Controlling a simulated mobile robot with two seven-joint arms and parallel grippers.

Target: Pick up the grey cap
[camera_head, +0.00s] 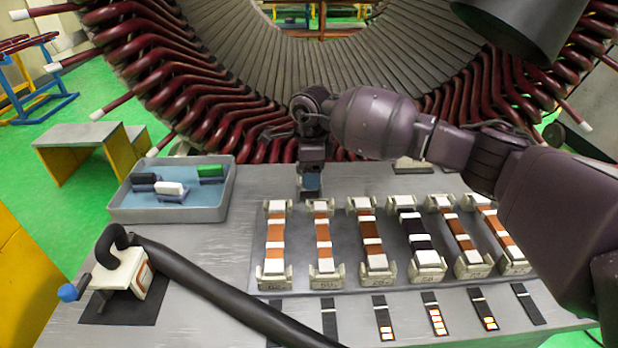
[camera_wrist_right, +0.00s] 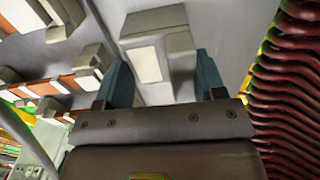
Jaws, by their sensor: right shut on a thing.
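My right gripper (camera_head: 311,188) reaches down over the table just behind the far ends of the row of coil holders. Its blue-grey fingers stand on both sides of a light grey block with a cream panel, the grey cap (camera_wrist_right: 167,48), in the right wrist view; the right gripper (camera_wrist_right: 160,85) is shut on it. In the head view the cap is hidden by the fingers and wrist, and I cannot tell whether it is clear of the table. My left gripper is not in view.
Several coil holders (camera_head: 272,275) with orange or dark strips stand close in front of the gripper. A grey tray (camera_head: 222,200) with small blocks is at left. A device with a thick black hose (camera_head: 225,290) lies front left. The large stator (camera_head: 200,80) rises behind the table.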

